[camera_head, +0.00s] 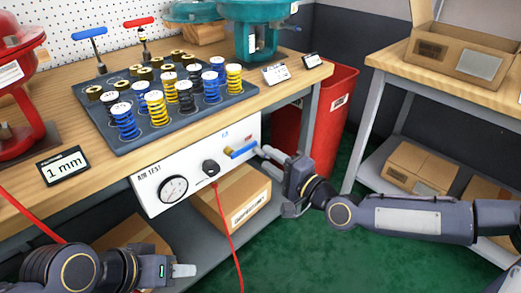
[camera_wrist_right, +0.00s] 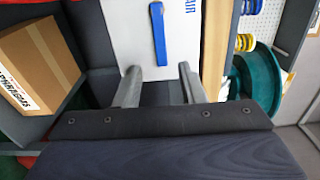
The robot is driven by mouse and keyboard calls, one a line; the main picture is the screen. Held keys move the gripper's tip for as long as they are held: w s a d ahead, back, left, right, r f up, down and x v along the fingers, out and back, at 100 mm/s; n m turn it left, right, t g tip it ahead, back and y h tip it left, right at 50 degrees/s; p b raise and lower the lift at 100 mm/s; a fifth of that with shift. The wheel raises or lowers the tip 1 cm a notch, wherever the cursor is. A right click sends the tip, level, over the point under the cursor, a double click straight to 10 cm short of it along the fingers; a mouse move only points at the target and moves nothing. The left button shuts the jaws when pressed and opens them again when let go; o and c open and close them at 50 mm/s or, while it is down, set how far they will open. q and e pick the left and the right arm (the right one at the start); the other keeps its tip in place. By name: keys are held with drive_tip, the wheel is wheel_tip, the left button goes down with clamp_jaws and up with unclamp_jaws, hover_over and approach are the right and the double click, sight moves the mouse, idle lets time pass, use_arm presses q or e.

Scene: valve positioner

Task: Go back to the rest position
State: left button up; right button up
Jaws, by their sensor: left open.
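My right gripper (camera_head: 268,157) reaches in from the right in the head view, its fingertips close to the front of the white test panel (camera_head: 165,166). In the right wrist view its two fingers (camera_wrist_right: 159,88) stand apart with nothing between them. The blue lever (camera_head: 241,152) on the panel is just left of these fingertips; in the right wrist view the lever (camera_wrist_right: 158,35) lies beyond the gap, apart from the fingers. My left gripper (camera_head: 184,270) is low at the bottom left, in front of the bench and touching nothing visible. It is open, seen from the side.
The wooden bench (camera_head: 83,184) carries a dark tray (camera_head: 180,132) of blue and yellow springs. A red hose (camera_head: 228,235) hangs from the panel. A red bin (camera_head: 338,103) and a side shelf (camera_head: 478,92) with boxes stand at right. Green floor (camera_head: 330,250) is open below.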

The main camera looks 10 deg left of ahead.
drive_tip(key=shift+v, duration=0.8)
drive_tip(key=s+d+f+n+g+h, duration=0.2)
drive_tip(key=s+d+f+n+h, duration=0.15)
drive_tip(key=d, duration=0.35)
drive_tip(key=s+d+f+n+g+h, duration=0.1)
drive_tip(key=s+d+f+n+h, duration=0.15)
drive_tip(key=s+d+h, duration=0.35)
drive_tip(key=s+d+r+g, duration=0.1)
drive_tip(key=s+d, duration=0.5)
drive_tip(key=s, duration=0.3)
drive_tip(key=s+d+r+g, duration=0.1)
drive_tip(key=s+d, duration=0.5)
drive_tip(key=s, duration=0.2)
wheel_tip(320, 180, up, 32)
drive_tip(key=p, duration=3.2)
drive_tip(key=shift+a+h+p, duration=0.2)
drive_tip(key=shift+h+p, duration=0.15)
drive_tip(key=shift+h, duration=0.1)
